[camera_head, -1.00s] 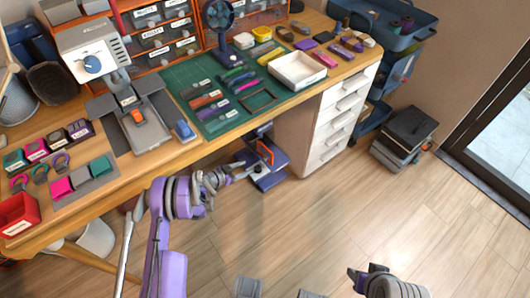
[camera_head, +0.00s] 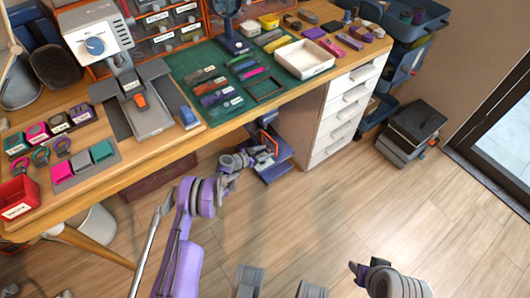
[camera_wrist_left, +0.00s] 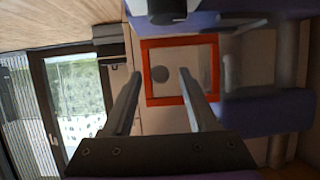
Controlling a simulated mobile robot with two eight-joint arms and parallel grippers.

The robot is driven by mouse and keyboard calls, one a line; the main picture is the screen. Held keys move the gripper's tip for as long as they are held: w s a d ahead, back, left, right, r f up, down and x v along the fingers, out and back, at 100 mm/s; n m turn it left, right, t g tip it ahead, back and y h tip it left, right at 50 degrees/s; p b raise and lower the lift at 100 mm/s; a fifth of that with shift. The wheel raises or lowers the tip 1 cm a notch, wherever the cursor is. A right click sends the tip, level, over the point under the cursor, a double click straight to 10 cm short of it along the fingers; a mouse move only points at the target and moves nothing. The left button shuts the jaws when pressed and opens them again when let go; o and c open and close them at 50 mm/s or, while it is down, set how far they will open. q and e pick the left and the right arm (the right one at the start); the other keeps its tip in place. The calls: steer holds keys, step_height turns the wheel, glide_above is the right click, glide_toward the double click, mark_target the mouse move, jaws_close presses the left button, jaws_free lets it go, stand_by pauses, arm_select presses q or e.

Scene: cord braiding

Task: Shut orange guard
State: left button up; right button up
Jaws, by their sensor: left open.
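The orange guard (camera_head: 269,143) is a small orange frame on a blue machine (camera_head: 273,168) standing low beside the desk's drawer unit. In the left wrist view the guard (camera_wrist_left: 151,96) shows as an orange square around a clear pane, with a dark round spot behind it. My left gripper (camera_head: 266,157) is at the guard's near side. In the left wrist view its two fingers (camera_wrist_left: 160,73) are apart and empty, overlapping the frame; I cannot tell whether they touch it. My right arm's end (camera_head: 362,272) shows at the bottom, its jaws unclear.
The wooden desk (camera_head: 150,160) with its green mat (camera_head: 215,115) lies above and left of the machine. White drawers (camera_head: 338,118) stand close on its right. Dark stacked boxes (camera_head: 412,132) are farther right. The wooden floor (camera_head: 350,210) in front is clear.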

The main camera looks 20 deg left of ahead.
arm_select(q)
jaws_close()
stand_by(1.4)
